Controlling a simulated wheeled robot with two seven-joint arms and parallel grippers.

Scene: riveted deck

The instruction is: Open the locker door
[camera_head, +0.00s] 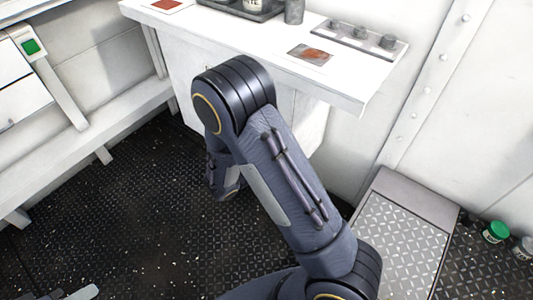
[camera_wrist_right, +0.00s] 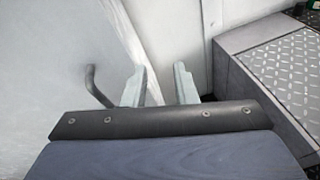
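The white locker door (camera_wrist_right: 50,45) fills the left of the right wrist view. A bent grey bar handle (camera_wrist_right: 92,88) stands out from it. The door's edge slants down toward my fingers; I cannot tell whether it stands ajar. My right gripper (camera_wrist_right: 160,70) is open and empty, its two pale fingers near this edge, right of the handle and apart from it. In the head view my right gripper (camera_head: 226,182) hangs low before the white cabinet, partly hidden by my arm, which also covers much of the front. A pale tip of my left gripper (camera_head: 82,293) shows at the bottom left.
A white counter (camera_head: 345,88) above the cabinet bears a tray, a metal cup and a knob panel. A grey step with a treaded top (camera_head: 400,240) stands at the right, with a green-lidded jar (camera_head: 495,232) beyond it. A white bench lines the left wall. Dark floor between is clear.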

